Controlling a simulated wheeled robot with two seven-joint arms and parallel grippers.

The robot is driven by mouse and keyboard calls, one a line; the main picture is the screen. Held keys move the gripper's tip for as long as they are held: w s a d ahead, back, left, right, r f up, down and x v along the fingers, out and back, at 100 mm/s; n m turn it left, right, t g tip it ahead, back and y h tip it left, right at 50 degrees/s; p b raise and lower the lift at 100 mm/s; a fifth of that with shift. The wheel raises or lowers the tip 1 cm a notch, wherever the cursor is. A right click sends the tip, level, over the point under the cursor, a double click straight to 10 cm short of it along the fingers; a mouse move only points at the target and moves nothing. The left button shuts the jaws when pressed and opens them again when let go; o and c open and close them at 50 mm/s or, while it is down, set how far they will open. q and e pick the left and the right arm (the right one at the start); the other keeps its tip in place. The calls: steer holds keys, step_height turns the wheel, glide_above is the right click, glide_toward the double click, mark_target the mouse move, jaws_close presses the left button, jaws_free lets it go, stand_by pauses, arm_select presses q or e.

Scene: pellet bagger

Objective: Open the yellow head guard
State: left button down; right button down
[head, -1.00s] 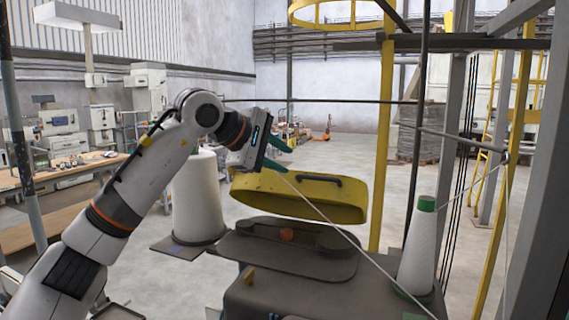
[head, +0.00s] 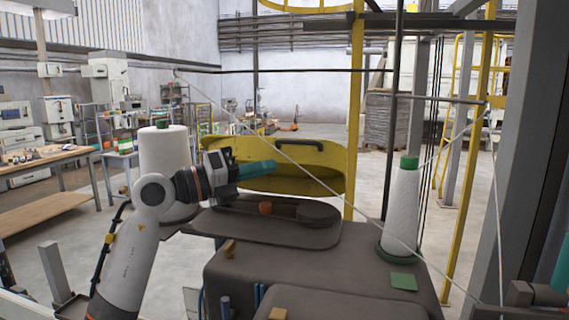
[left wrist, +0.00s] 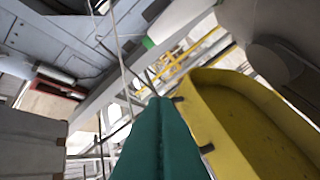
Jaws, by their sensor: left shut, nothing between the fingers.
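The yellow head guard (head: 325,160) stands raised behind the dark machine head, its inner side facing me and a dark handle near its top. My left gripper (head: 258,168) is shut and empty, in front of the guard's left half. In the left wrist view, its teal fingers (left wrist: 160,140) lie together beside the guard's rim (left wrist: 215,140); I cannot tell whether they touch it. A teal and grey part at the right edge seems to be my right gripper (head: 561,265), mostly cut off.
A white thread cone (head: 401,210) stands on the machine's right side, with thread running diagonally across the view. A larger white spool (head: 165,160) stands at the left. A yellow post (head: 355,110) and grey frame bars rise at the right. A workbench (head: 45,165) is far left.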

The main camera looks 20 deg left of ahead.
arm_select(q)
steer(key=w+d+n+t+p, duration=0.1)
steer(key=w+n+p, duration=0.1)
steer(key=w, duration=0.3)
steer(key=w+d+r+n+p, duration=0.1)
steer(key=w+d+n+p, duration=0.1)
steer(key=w, duration=0.3)
steer(key=shift+d+r+n+t+h, duration=0.15)
steer(key=shift+d+n+t+h, duration=0.2)
steer(key=shift+n, duration=0.55)
steer(key=w+r+p, duration=0.1)
steer(key=r+p, duration=0.1)
steer(key=w+r+p, duration=0.2)
steer(key=shift+w+a+r, duration=0.1)
steer(key=shift+w+r, duration=0.05)
steer(key=shift+r, duration=0.05)
steer(key=w+r+p, duration=0.1)
steer(key=w, duration=0.1)
steer(key=w+r+p, duration=0.1)
steer(key=w+r, duration=0.1)
steer(key=w+r+p, duration=0.1)
steer(key=w+p, duration=0.1)
steer(key=shift+w+r, duration=0.1)
steer(key=shift+r, duration=0.1)
steer(key=shift+w+r+p, duration=0.15)
steer(key=shift+w+p, duration=0.25)
steer(key=shift+w, duration=0.05)
